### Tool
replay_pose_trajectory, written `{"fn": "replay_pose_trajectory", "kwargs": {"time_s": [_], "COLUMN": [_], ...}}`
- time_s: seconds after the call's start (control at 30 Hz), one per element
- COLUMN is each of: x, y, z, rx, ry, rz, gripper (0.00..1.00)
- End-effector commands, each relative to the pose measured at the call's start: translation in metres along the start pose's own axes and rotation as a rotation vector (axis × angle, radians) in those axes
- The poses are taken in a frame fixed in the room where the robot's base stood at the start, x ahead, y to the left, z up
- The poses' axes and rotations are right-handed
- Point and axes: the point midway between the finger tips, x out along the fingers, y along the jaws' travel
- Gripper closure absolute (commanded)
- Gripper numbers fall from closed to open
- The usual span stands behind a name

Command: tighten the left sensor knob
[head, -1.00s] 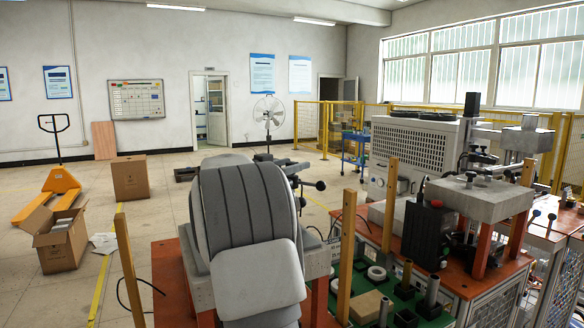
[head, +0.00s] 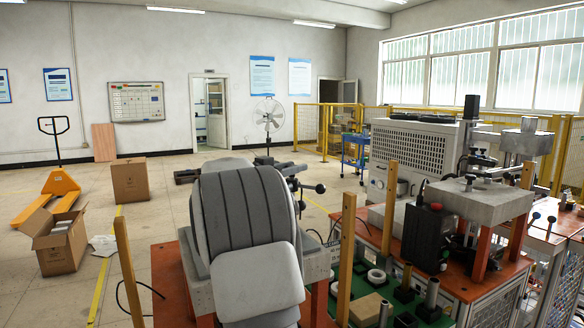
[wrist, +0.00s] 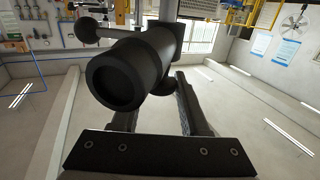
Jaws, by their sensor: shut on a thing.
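In the wrist view a black sensor knob (wrist: 115,82) with a round hollow end fills the middle, and a black side arm with a ball tip (wrist: 86,29) sticks out at its upper left. My gripper (wrist: 162,88) is around the knob's dark body, one finger on each side, shut on it. The left finger is mostly hidden behind the knob. In the head view my grey arm blocks the gripper.
Right of my arm stand wooden posts (head: 346,255), a green tray (head: 365,290) with parts, and a black box (head: 427,236) beside the heater machine (head: 478,198). Open floor lies to the left, with cardboard boxes (head: 62,248) and an orange pallet jack (head: 60,182).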

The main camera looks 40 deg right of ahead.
Motion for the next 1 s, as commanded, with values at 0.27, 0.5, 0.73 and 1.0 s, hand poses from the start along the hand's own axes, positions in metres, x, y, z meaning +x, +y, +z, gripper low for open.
{"fn": "replay_pose_trajectory", "kwargs": {"time_s": [0.27,0.5,0.73,1.0], "x": [-0.0004,-0.0002,-0.0002,0.0002], "y": [-0.0012,-0.0009,-0.0010,-0.0005], "z": [-0.0057,-0.0080,-0.0072,-0.0060], "rx": [-0.004,-0.006,-0.004,-0.002], "ry": [-0.001,-0.002,-0.002,-0.001], "rz": [0.064,0.175,0.293,0.437], "gripper": [1.00,1.00,1.00,1.00]}}
